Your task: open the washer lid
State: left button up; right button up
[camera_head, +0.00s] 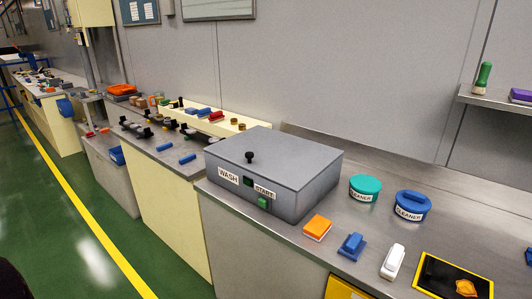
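The washer (297,208) is a grey metal box on the steel counter, a little right of the middle of the head view. Its flat lid (290,158) is closed and lies level on top. A black knob (250,157) stands up from the lid near its front left edge. The front carries a WASH label (228,176), a START label (265,192) and green buttons (263,203). Neither of my grippers shows in this view.
Right of the washer on the counter (347,223) are an orange-topped block (318,228), a blue item (351,246), a white item (392,261), and teal (364,187) and blue (412,205) cleaner tubs. A lower bench with parts stands left. The wall is close behind.

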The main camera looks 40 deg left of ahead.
aim_at(291, 162)
jog(key=j, duration=0.7)
jog(key=k+j, duration=0.15)
jog(key=j, duration=1.2)
jog(key=k, duration=0.05)
